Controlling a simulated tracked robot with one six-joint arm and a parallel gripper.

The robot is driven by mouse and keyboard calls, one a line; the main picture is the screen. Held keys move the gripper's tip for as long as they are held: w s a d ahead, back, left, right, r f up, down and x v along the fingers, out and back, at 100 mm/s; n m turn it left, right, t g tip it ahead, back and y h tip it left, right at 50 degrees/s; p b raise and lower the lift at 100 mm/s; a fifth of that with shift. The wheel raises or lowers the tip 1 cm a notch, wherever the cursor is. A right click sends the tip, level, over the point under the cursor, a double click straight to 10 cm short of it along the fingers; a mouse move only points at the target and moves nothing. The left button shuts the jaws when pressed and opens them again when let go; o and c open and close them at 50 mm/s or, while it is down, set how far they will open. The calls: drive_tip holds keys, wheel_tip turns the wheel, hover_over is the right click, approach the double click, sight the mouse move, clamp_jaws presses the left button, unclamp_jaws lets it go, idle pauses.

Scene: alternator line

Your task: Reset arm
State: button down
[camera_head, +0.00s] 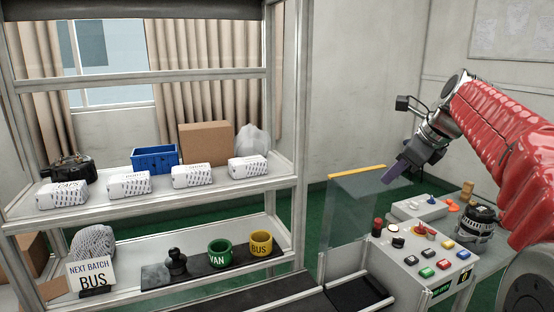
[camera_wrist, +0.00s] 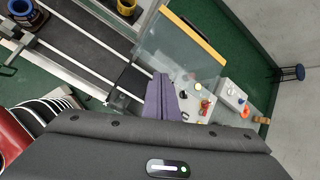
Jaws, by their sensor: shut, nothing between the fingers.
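My arm comes in red from the right edge of the head view. My gripper (camera_head: 394,172) hangs in the air at the end of it, above the button panel (camera_head: 404,258) and close to the clear guard screen (camera_head: 350,222). Its purple-grey fingers are shut together with nothing between them. In the wrist view the shut gripper (camera_wrist: 161,90) points toward the guard screen (camera_wrist: 180,55) and hides part of the button panel (camera_wrist: 196,98). I cannot tell the exact height of the fingers over the panel.
A metal shelf (camera_head: 150,199) at left holds several white packs, a blue crate (camera_head: 154,158), a cardboard box (camera_head: 205,143) and green (camera_head: 220,253) and yellow (camera_head: 261,243) rings. An alternator (camera_head: 478,222) stands right of the panel. A conveyor (camera_wrist: 95,45) runs left of the screen.

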drive_tip(key=s+a+f+n+g+h, duration=0.2)
drive_tip(key=s+f+n, duration=0.85)
drive_tip(key=n, duration=0.25)
drive_tip(key=s+a+f+n, duration=0.3)
drive_tip(key=s+n, duration=0.1)
drive_tip(key=s, duration=0.3)
drive_tip(key=s+a+f+n, duration=0.3)
drive_tip(key=s+n, duration=0.1)
drive_tip(key=s, duration=0.3)
drive_tip(key=s+a+f+n, duration=0.3)
drive_tip(key=s+f+n, duration=0.1)
drive_tip(key=s, duration=0.3)
drive_tip(key=shift+a+n+t+h, duration=0.3)
drive_tip(key=shift+n, duration=0.2)
drive_tip(key=shift+s, duration=0.1)
